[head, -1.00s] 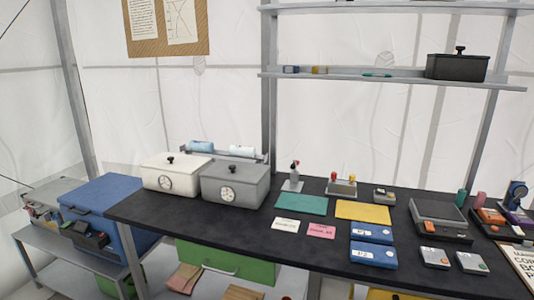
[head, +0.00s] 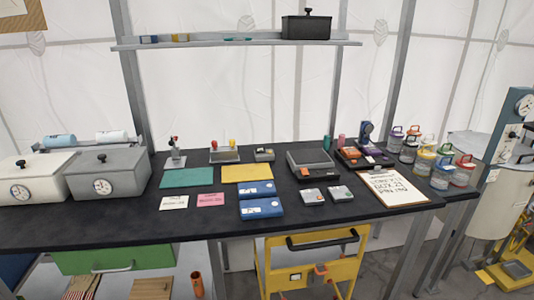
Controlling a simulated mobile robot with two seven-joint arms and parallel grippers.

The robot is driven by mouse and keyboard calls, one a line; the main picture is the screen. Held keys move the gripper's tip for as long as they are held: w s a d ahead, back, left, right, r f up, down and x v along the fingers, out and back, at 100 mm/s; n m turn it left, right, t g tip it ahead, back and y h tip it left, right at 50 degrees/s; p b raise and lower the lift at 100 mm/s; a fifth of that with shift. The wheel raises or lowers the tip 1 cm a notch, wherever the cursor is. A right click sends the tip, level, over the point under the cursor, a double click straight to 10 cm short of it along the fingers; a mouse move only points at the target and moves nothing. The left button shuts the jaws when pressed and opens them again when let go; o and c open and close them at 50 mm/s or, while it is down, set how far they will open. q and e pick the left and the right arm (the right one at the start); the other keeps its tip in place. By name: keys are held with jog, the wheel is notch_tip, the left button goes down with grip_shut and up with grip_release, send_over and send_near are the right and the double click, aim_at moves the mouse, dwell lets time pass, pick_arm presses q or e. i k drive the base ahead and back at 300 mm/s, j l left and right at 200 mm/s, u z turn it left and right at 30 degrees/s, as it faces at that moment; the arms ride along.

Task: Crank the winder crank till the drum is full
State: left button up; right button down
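I cannot make out a winder crank or its drum for certain in the head view. A small dark blue upright device (head: 366,131) stands at the back right of the black table (head: 120,226), too small to tell what it is. A large cream cylindrical vessel (head: 492,205) stands on the right beyond the table, partly cut off by the picture edge. Neither of my grippers is in view.
Several lidded jars (head: 441,175) stand at the table's right end, beside a clipboard (head: 393,189). Two lidded boxes, one grey (head: 122,180), stand on the left. A yellow cart (head: 275,272) and a green drawer (head: 75,262) are below. A shelf (head: 210,43) hangs above.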

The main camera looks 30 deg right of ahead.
aim_at(369, 129)
jog(key=z, duration=1.55)
jog(key=i+l+u, duration=0.1)
jog(key=i+l, duration=0.15)
jog(key=i+l+u, duration=0.15)
jog(key=l, duration=0.25)
jog(key=i+l+u, duration=0.1)
jog(key=i+l, duration=0.2)
jog(key=i+l+u, duration=0.1)
jog(key=l, duration=0.35)
jog(key=i+l+u, duration=0.1)
jog(key=i+l, duration=0.15)
jog(key=l, duration=0.15)
jog(key=i+l+u, duration=0.15)
jog(key=l, duration=0.25)
